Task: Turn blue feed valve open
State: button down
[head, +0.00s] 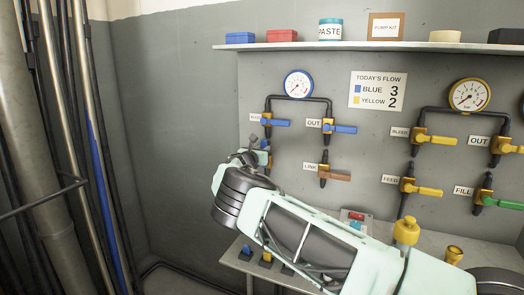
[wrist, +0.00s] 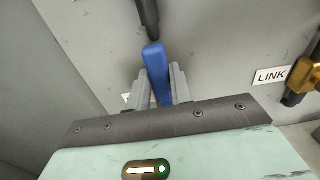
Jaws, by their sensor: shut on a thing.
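The blue feed valve's handle (wrist: 154,56) sits between the two grey fingers of my gripper (wrist: 161,76) in the wrist view. The fingers are shut on it. A dark pipe end (wrist: 148,14) comes down just above the handle. The valve body is hidden, and a white label is mostly covered by the left finger. In the head view my arm and wrist cover most of the feed valve, below the blue bleed valve (head: 275,122). How far the handle is turned is hard to tell.
A blue OUT valve (head: 340,128) and a brown-handled LINK valve (head: 334,175) are to the right. Yellow valves (head: 428,138) stand farther right. A blue-rimmed gauge (head: 298,84) and shelf (head: 380,46) are above. Vertical pipes (head: 92,130) line the left wall.

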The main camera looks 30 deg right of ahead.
jog(key=shift+a, duration=0.15)
jog(key=c, duration=1.2)
grip_release()
jog(key=shift+c, duration=0.2)
jog(key=b+v, duration=0.2)
jog(key=v, duration=1.5)
jog(key=shift+s+a+f, duration=0.1)
